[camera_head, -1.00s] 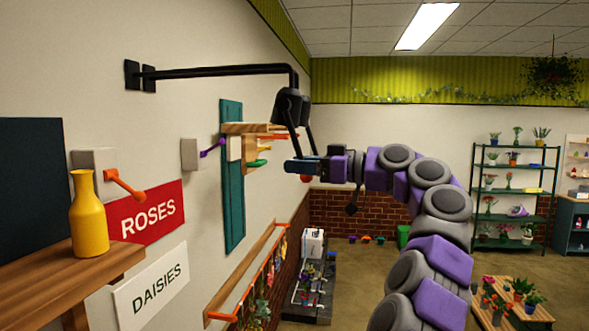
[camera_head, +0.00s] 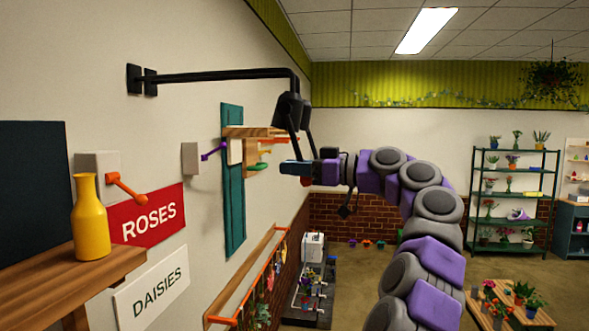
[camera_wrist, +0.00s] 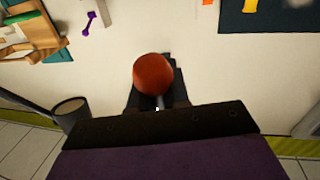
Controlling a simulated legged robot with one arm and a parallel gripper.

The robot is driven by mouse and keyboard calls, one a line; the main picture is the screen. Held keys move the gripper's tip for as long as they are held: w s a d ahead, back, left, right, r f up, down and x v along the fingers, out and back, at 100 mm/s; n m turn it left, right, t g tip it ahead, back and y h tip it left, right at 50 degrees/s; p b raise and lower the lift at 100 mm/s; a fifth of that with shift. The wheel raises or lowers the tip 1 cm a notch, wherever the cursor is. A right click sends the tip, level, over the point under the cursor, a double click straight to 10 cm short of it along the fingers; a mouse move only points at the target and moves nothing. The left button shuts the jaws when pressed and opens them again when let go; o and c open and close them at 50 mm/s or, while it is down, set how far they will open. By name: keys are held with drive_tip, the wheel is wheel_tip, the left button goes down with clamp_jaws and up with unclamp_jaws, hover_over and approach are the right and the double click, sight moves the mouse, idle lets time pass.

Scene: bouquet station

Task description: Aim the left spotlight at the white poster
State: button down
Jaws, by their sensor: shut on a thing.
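The white poster (camera_head: 158,288), lettered DAISIES, hangs low on the left wall below a red ROSES poster (camera_head: 148,217). Black spotlights (camera_head: 289,108) hang at the end of black wall arms (camera_head: 220,74); two lamp heads overlap, so I cannot tell which way each points. My gripper (camera_head: 297,168) is just below them. In the wrist view a red ball knob (camera_wrist: 153,74) sits at my jaws, with a thin stem running down between them. My gripper is shut on this knob's handle; the jaw contact is partly hidden. A grey lamp cylinder (camera_wrist: 70,110) shows at lower left there.
A wooden shelf with a yellow vase (camera_head: 89,218) juts out at the lower left. Orange (camera_head: 127,188) and purple (camera_head: 213,152) levers stick out of wall boxes.

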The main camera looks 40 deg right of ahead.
drive_tip(key=shift+w+f, duration=0.15)
drive_tip(key=shift+f, duration=0.15)
drive_tip(key=shift+w+a+r+m+t+y+b, duration=0.15)
drive_tip(key=shift+w+a+m+t+y+b, duration=0.2)
drive_tip(key=shift+w+a+t+b, duration=1.05)
drive_tip(key=shift+w+a+r+m+t+y+b, duration=0.15)
drive_tip(key=shift+w+a+t+y+b, duration=0.4)
drive_tip(key=shift+b, duration=1.55)
drive_tip(key=shift+w+d, duration=0.1)
drive_tip(key=c, duration=1.5)
unclamp_jaws()
drive_tip(key=shift+w, duration=0.1)
drive_tip(key=o, duration=0.3)
drive_tip(key=shift+w, duration=0.25)
drive_tip(key=shift+s, duration=0.1)
